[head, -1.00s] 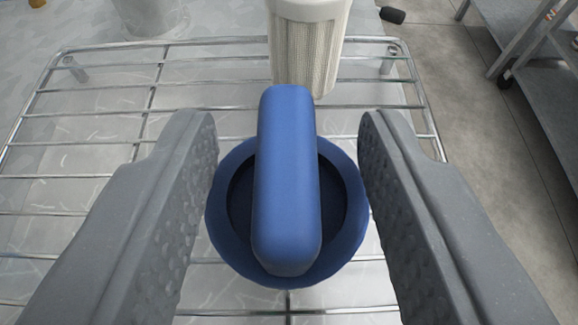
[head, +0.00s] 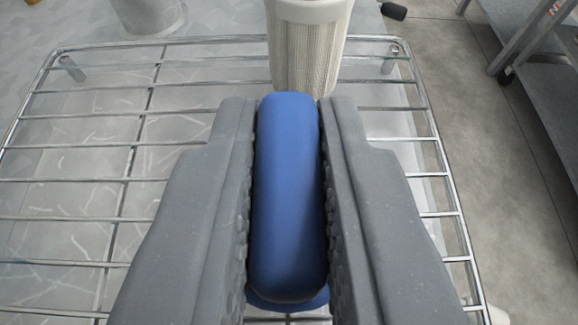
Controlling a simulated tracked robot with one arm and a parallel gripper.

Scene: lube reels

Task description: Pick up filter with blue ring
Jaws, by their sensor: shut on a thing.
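A blue filter top with a raised bar handle (head: 288,195) is in the middle of the head view. My gripper (head: 288,190) is shut on this blue handle, one grey textured finger on each side. A bit of the blue ring (head: 290,300) shows below the handle; the rest of the ring and the filter's body are hidden by the fingers and handle. I cannot tell whether the filter rests on the rack or is lifted.
A white pleated filter (head: 308,45) stands just beyond the handle on the wire rack (head: 75,178). A grey bucket-like container (head: 150,14) is at the back left. A metal shelf cart (head: 535,70) stands at the right on the floor. The rack's left side is clear.

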